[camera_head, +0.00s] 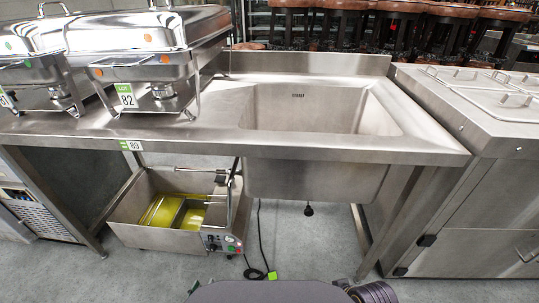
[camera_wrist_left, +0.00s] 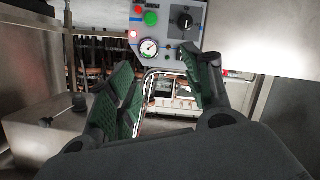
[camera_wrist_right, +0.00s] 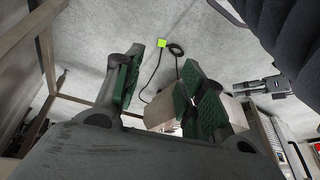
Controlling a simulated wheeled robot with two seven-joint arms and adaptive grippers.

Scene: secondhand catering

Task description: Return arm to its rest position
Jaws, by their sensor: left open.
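My left gripper shows in the left wrist view (camera_wrist_left: 158,65) with its green-padded fingers spread apart and nothing between them. It faces a grey control panel (camera_wrist_left: 168,28) with a gauge, coloured buttons and a black knob. My right gripper shows in the right wrist view (camera_wrist_right: 176,58). Its green-padded fingers are apart and empty, above the concrete floor with a black cable (camera_wrist_right: 150,92) beyond them. In the head view the grippers are mostly hidden; only dark parts of my body show at the bottom edge.
A steel sink table (camera_head: 190,150) stands ahead, with chafing dishes (camera_head: 140,45) on its left. Beneath it is a steel appliance (camera_head: 130,205) with yellow inside. Its cable (camera_head: 260,240) lies on the floor. A steel counter (camera_head: 480,190) stands at the right.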

